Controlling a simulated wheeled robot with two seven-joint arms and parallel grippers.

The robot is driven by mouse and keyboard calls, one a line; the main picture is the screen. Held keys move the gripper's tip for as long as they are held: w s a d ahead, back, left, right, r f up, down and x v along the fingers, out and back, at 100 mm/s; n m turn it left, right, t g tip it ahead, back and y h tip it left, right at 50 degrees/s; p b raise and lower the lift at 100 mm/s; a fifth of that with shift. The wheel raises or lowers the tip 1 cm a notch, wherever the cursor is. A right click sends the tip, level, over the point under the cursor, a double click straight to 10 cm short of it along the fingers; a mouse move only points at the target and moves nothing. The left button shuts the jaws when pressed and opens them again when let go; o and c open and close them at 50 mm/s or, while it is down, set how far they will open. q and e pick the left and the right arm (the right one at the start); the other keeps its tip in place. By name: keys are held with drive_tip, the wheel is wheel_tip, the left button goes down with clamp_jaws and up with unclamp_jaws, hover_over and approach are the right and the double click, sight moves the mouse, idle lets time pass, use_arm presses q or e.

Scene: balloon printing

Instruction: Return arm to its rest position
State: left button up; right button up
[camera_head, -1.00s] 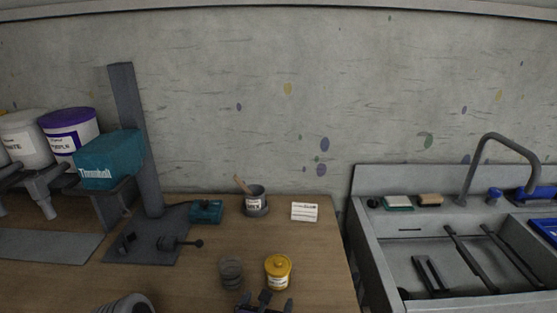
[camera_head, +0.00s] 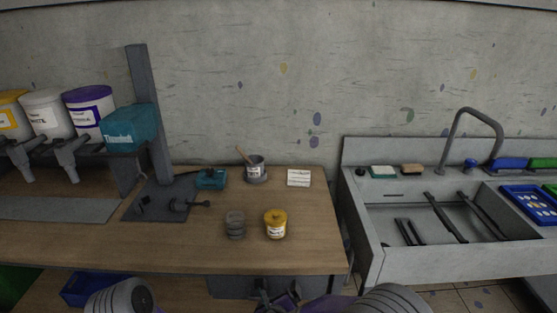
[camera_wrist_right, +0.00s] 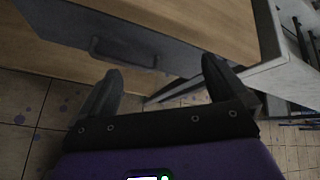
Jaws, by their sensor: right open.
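My right gripper (camera_head: 277,293) is at the bottom of the head view, in front of and below the table's front edge. In the right wrist view my right gripper (camera_wrist_right: 162,82) has its two dark fingers wide apart with nothing between them. Beyond the fingers is a grey drawer front with a handle (camera_wrist_right: 125,55). My left gripper is not in view; only a rounded grey part of my body shows at the lower left of the head view.
A sink (camera_head: 375,240) stands right. A blue bin (camera_head: 90,288) is below the table.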

drive_tip(key=s+d+f+n+g+y, duration=0.1)
drive_tip(key=s+d+f+n+g, duration=0.25)
drive_tip(key=f+n, duration=0.4)
drive_tip(key=s+d+f+n+g+y, duration=0.1)
drive_tip(key=s+d+f+n+g, duration=0.2)
drive_tip(key=f+n, duration=0.5)
drive_tip(key=s+d+f+n+g+y, duration=0.1)
drive_tip(key=s+f+n+g, duration=0.1)
drive_tip(key=s+f+n, duration=0.2)
drive_tip(key=s+d+f+n+g+y, duration=0.2)
drive_tip(key=s+f+n, duration=0.2)
drive_tip(key=s+n, duration=0.4)
drive_tip(key=s, duration=0.3)
drive_tip(key=shift+f+y+p, duration=0.3)
drive_tip(key=shift+f+p, duration=0.05)
drive_tip(key=shift+p, duration=0.05)
